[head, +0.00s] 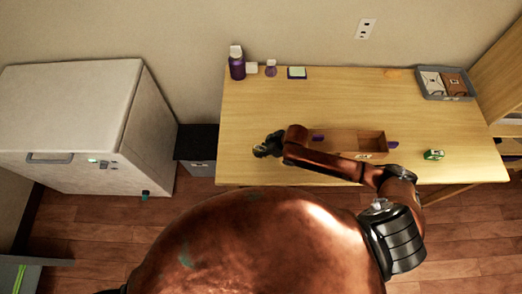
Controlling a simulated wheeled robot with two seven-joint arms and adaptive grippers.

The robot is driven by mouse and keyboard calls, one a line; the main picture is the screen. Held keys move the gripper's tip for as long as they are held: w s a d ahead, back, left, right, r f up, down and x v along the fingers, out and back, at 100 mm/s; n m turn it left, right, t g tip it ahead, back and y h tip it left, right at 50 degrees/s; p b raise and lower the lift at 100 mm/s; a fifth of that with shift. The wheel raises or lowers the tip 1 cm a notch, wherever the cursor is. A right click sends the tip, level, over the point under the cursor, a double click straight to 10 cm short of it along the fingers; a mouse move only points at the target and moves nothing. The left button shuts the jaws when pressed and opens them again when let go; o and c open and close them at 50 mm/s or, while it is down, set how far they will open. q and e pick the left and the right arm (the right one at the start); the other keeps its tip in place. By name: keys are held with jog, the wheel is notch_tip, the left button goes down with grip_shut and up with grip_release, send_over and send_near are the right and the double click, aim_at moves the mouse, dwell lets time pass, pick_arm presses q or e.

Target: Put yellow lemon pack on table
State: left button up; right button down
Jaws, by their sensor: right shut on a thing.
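The wooden table (300,100) stands along the wall in the head view. My right gripper (264,150) is over the table's front left part, at the end of my copper-coloured arm. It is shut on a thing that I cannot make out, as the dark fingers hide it. I cannot pick out a yellow lemon pack for certain. A small flat yellow-orange thing (392,73) lies at the table's back edge, but it is too faint to name. My left gripper is not in view.
An open wooden box (372,145) stands on the table behind my right arm, with a green item (434,154) to its right. A grey tray (458,97) holds a white and a brown pack. A purple bottle (237,66) stands back left.

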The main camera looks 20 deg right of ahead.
jog(key=c, duration=1.7)
grip_release()
jog(key=shift+f, duration=0.1)
jog(key=p+v, duration=0.1)
jog(key=v, duration=1.1)
